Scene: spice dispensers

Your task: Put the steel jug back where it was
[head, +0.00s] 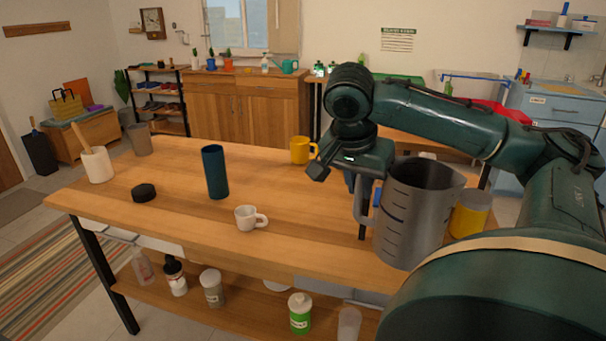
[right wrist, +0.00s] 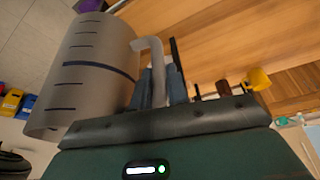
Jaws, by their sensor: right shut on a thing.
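The steel jug (head: 418,215) is a grey, tapered jug with dark measuring marks, at the right end of the wooden table (head: 150,215) in the head view. My right gripper (head: 361,188) is shut on its handle, at the jug's left side. The right wrist view shows the jug (right wrist: 85,78) large at left, with its hooked handle between the blue-grey fingers (right wrist: 160,88). The jug looks roughly upright in the head view. I cannot tell whether its base touches anything. My left gripper is not in view.
A white cup (head: 247,218), a dark blue tumbler (head: 215,172), a black disc (head: 144,192), a yellow mug (head: 301,150) and a white utensil crock (head: 97,165) stand on the table. A yellow container (head: 470,214) shows right of the jug.

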